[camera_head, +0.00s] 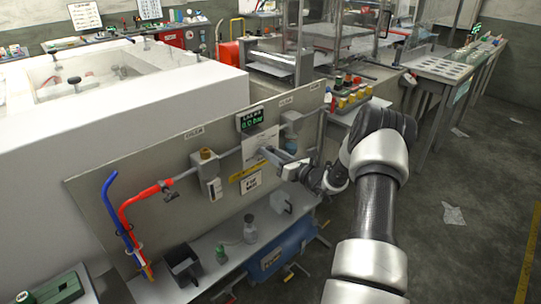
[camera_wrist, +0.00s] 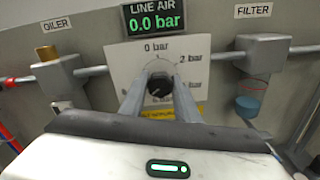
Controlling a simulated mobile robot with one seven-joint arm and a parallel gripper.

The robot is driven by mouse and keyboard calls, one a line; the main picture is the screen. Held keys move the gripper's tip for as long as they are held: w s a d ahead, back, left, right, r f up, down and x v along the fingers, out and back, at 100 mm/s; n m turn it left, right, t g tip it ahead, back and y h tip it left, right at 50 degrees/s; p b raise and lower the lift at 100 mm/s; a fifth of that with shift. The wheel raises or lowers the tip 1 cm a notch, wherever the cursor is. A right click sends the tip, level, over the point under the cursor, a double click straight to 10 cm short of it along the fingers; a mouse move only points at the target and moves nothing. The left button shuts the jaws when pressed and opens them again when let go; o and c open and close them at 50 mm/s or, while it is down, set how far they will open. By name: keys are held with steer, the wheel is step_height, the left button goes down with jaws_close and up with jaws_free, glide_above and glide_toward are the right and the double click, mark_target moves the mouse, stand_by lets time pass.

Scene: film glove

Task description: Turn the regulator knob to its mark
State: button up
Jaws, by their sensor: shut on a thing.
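The regulator knob (camera_wrist: 159,87) is a dark round knob on a white dial plate (camera_wrist: 121,62) in the wrist view. The dial shows "0 bar" at the top and a "2" mark at the upper right. My gripper (camera_wrist: 160,92) has its two fingers on either side of the knob and is shut on it. A display (camera_wrist: 155,20) above reads "LINE AIR 0.0 bar". In the head view my gripper (camera_head: 268,152) reaches the panel at the dial plate (camera_head: 258,140), and the knob itself is hidden there. Which way the knob's pointer faces is hard to tell.
The oiler (camera_wrist: 62,78) is left of the dial and the filter (camera_wrist: 255,72) right of it, joined by a pipe. Red and blue hoses (camera_head: 128,215) hang at the panel's left. A shelf (camera_head: 222,262) below holds bottles and containers.

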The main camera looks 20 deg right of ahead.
steer(key=n+b, duration=0.5)
steer(key=n, duration=0.1)
steer(key=shift+f+b, duration=0.3)
steer(key=shift+b, duration=0.1)
steer(key=n+b, duration=0.4)
steer(key=shift+r+b, duration=0.15)
steer(key=shift+b, duration=0.2)
steer(key=shift+n, duration=0.4)
steer(key=o, duration=1)
steer(key=shift+r, duration=0.1)
steer(key=shift+o, duration=0.2)
steer(key=shift+s+d, duration=0.1)
steer(key=shift+s, duration=0.05)
steer(key=p+v, duration=0.2)
steer(key=v, duration=1.5)
steer(key=shift+s, duration=0.15)
